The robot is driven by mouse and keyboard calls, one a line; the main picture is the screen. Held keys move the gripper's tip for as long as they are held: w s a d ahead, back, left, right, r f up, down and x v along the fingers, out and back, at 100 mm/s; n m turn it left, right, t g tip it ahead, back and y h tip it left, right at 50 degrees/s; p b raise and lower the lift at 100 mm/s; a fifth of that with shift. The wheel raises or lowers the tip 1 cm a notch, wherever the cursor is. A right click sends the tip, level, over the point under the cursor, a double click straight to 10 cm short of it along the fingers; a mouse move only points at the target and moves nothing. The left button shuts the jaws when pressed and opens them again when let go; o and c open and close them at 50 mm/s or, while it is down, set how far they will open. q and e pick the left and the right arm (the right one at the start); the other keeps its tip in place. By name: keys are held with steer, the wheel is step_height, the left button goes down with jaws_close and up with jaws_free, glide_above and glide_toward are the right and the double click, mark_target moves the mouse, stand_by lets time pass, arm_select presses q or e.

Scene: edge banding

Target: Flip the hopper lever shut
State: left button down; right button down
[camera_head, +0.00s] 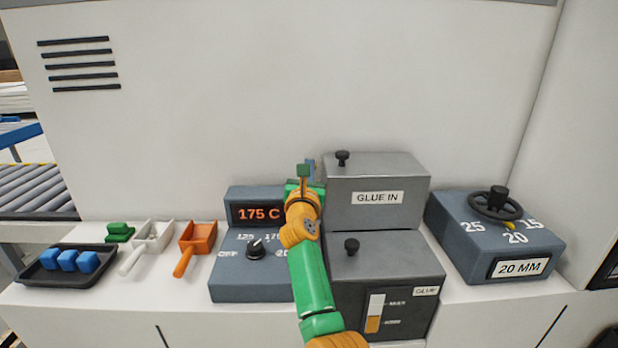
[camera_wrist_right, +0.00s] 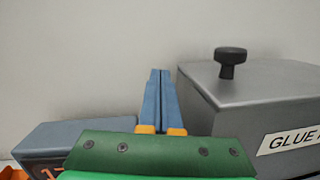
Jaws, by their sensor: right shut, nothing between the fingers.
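The grey hopper box (camera_head: 376,175) labelled GLUE IN stands on the back of a lower grey glue box (camera_head: 390,270). A black knob (camera_head: 342,158) rises from the left of its top; the knob also shows in the wrist view (camera_wrist_right: 231,60). I cannot tell whether this knob is the lever. My right gripper (camera_head: 310,165) is just left of the hopper box, near its top. In the wrist view its blue fingers (camera_wrist_right: 160,80) point up, closed together and empty, apart from the knob. My left gripper is not in view.
A 175 C control box (camera_head: 255,214) stands left of my arm. A blue-grey handwheel box (camera_head: 497,238) is on the right. An orange scoop (camera_head: 197,245), a white scoop (camera_head: 150,243) and a black tray (camera_head: 65,280) with blue blocks are on the left. A white wall is behind.

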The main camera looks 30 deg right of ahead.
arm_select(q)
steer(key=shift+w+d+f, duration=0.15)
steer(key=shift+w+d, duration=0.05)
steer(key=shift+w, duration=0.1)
arm_select(e)
steer(key=shift+x, duration=0.8)
steer(key=shift+r, duration=0.15)
steer(key=shift+a, duration=0.15)
